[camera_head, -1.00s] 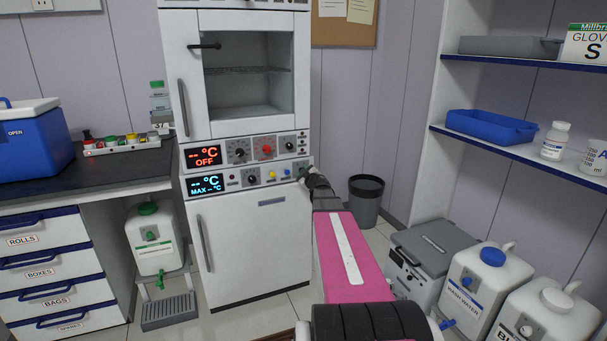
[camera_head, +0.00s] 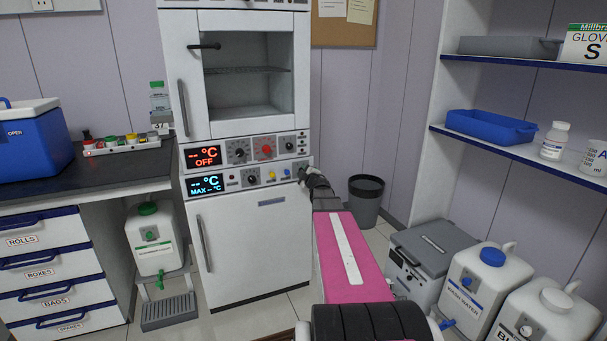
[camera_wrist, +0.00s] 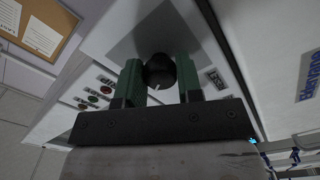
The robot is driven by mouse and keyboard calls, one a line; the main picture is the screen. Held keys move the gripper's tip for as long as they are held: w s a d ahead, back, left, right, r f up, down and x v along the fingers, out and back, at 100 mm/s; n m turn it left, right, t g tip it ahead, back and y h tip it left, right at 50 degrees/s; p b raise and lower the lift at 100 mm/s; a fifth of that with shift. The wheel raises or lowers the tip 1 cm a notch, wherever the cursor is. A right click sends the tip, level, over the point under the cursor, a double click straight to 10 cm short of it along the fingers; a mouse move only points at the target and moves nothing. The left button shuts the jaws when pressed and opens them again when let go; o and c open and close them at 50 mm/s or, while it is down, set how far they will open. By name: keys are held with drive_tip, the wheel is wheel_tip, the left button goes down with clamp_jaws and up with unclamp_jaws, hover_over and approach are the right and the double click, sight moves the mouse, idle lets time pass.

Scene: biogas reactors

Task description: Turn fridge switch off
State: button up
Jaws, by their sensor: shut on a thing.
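The fridge (camera_head: 255,245) is the white lower unit with a long door handle. Its panel has a lit blue display (camera_head: 206,185) reading "MAX --°C". A black round switch knob (camera_wrist: 160,72) with a small white mark sits on a grey square plate. My gripper (camera_wrist: 160,66) has its two green fingers on either side of this knob and is shut on it. In the head view my gripper (camera_head: 303,177) is at the right end of the fridge panel and hides most of the knob.
Above stands an oven (camera_head: 244,75) with a red display (camera_head: 203,156) reading "OFF" and its own knobs. A dark bin (camera_head: 366,201) stands right of the fridge. A counter (camera_head: 110,172) is at left, and shelves (camera_head: 530,148) with containers at right.

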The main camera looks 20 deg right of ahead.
drive_tip(key=o, duration=0.9)
drive_tip(key=shift+s, duration=0.1)
drive_tip(key=s, duration=1)
drive_tip(key=shift+s+d, duration=0.2)
drive_tip(key=shift+s, duration=0.15)
